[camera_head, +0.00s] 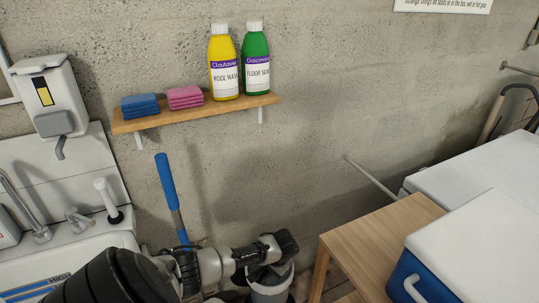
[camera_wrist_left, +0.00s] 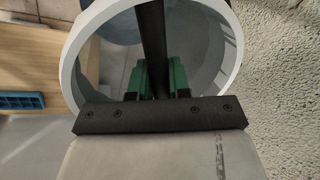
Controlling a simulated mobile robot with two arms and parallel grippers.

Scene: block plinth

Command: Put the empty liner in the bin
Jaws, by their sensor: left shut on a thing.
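My left gripper (camera_head: 285,246) reaches in from the bottom left in the head view, low in front of the wall. Right below it is a grey round container with a pale rim (camera_head: 270,293), partly cut off by the frame. In the left wrist view my gripper's green-padded fingers (camera_wrist_left: 155,80) are closed on a dark bar (camera_wrist_left: 151,30), which crosses a round pale rim (camera_wrist_left: 72,62). I take this for the liner and its handle. I cannot tell liner from bin here, nor whether one sits inside the other. My right gripper is not in view.
A wooden table (camera_head: 372,240) with a blue and white cool box (camera_head: 480,255) stands at the right. A sink (camera_head: 70,250) is at the left. A shelf (camera_head: 200,110) with bottles and sponges hangs above. A blue handle (camera_head: 168,190) stands behind my arm.

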